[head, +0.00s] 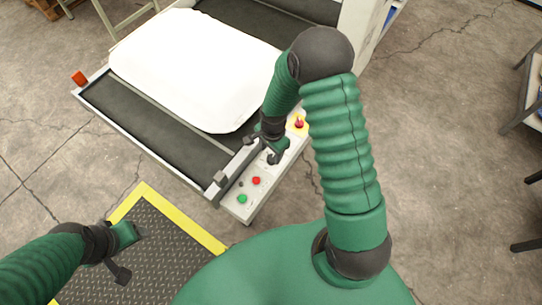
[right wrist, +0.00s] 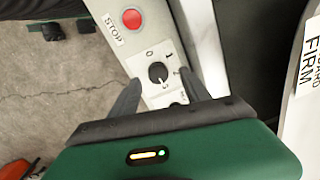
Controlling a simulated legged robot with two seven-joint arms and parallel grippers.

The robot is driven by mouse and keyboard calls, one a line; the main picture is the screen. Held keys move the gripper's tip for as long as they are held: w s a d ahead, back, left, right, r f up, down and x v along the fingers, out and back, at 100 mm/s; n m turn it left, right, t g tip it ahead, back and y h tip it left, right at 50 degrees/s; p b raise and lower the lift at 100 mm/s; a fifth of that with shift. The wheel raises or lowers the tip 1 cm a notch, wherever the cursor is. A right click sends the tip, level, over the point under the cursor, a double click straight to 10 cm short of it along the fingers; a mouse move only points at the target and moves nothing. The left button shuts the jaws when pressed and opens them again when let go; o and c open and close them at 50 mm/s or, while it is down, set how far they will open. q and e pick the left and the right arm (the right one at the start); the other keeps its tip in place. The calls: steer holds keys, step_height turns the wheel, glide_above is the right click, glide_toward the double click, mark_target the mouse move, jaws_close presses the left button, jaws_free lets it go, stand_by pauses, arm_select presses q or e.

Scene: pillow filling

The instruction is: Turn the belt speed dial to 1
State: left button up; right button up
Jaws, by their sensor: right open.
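The belt speed dial (right wrist: 158,72) is a small black knob on a white plate with the marks 0 and 1; a further mark to the right is partly hidden. I cannot tell clearly which mark the knob points at. My right gripper (right wrist: 160,80) is open, with one finger on each side of the dial; contact is not clear. In the head view my right gripper (head: 275,154) is over the control panel (head: 228,205) and hides the dial. My left gripper (head: 123,250) is at the lower left, away from the panel; its jaws do not show clearly.
A red STOP button (right wrist: 132,19) sits beside the dial. The panel also has a green button (head: 242,199) and a red knob on yellow (head: 299,123). A white pillow (head: 190,70) lies on the dark belt (head: 150,128). A yellow-edged mat (head: 165,250) is on the floor.

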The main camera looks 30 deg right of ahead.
mark_target(274, 156)
steer(key=f, duration=0.2)
steer(key=shift+s+a+f, duration=0.1)
steer(key=shift+a+f, duration=0.3)
steer(key=shift+d+f, duration=0.2)
steer(key=shift+f, duration=0.1)
steer(key=shift+d+f, duration=0.4)
steer(key=shift+d, duration=0.45)
steer(key=shift+c, duration=0.7)
steer(key=shift+a+r, duration=0.2)
steer(key=shift+a, duration=0.4)
steer(key=c, duration=0.7)
jaws_close()
arm_select(q)
steer(key=shift+s+d, duration=0.1)
steer(key=shift+s, duration=0.15)
arm_select(e)
steer(key=shift+d, duration=0.25)
